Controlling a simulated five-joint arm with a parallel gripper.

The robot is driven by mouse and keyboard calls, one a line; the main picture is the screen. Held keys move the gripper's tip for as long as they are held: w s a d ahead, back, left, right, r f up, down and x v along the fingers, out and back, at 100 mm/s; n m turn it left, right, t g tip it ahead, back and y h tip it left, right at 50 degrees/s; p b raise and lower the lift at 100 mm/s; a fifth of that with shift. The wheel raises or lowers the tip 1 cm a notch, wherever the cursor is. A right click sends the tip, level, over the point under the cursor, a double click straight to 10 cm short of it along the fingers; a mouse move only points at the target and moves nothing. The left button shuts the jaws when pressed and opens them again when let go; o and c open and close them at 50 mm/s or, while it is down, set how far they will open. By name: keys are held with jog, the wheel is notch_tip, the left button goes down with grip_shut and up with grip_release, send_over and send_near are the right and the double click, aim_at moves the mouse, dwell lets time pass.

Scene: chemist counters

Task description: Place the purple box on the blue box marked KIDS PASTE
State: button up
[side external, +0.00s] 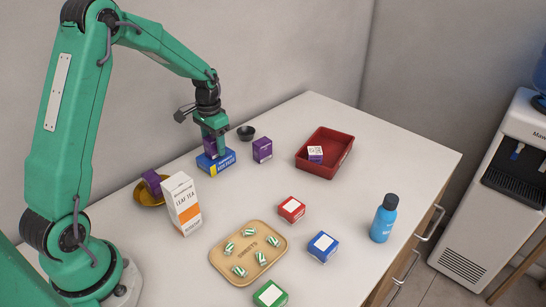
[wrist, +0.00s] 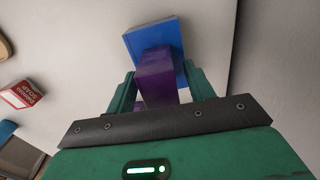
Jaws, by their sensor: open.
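The purple box (wrist: 158,76) is between my gripper's fingers in the wrist view, over the blue box (wrist: 150,38). In the side view the purple box (side external: 210,147) shows partly behind my gripper (side external: 215,143) and appears to rest on the blue box marked KIDS PASTE (side external: 217,164), which lies flat on the counter. My gripper is open, its fingers (wrist: 161,92) on either side of the purple box. The fingers hide part of the purple box in the side view.
Another purple box (side external: 262,150) and a dark bowl (side external: 246,132) stand close by on the right. A yellow bowl (side external: 150,198) holding a purple box, and a leaf tea carton (side external: 182,203), are to the left. A red tray (side external: 330,166) and sweets tray (side external: 222,265) are further off.

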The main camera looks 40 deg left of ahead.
aim_at(213, 137)
jog(key=shift+r, duration=0.1)
notch_tip(213, 137, up, 12)
dwell(0.6)
dwell(0.5)
jog(key=s+d+r+t, duration=0.3)
jog(key=s+d+r, duration=0.5)
jog(key=s+d, duration=0.2)
jog(key=s+d+f+t, duration=0.1)
jog(key=s+d+t, duration=0.1)
jog(key=s+d, duration=0.4)
jog(key=s, duration=0.5)
jog(key=shift+s+t, duration=0.3)
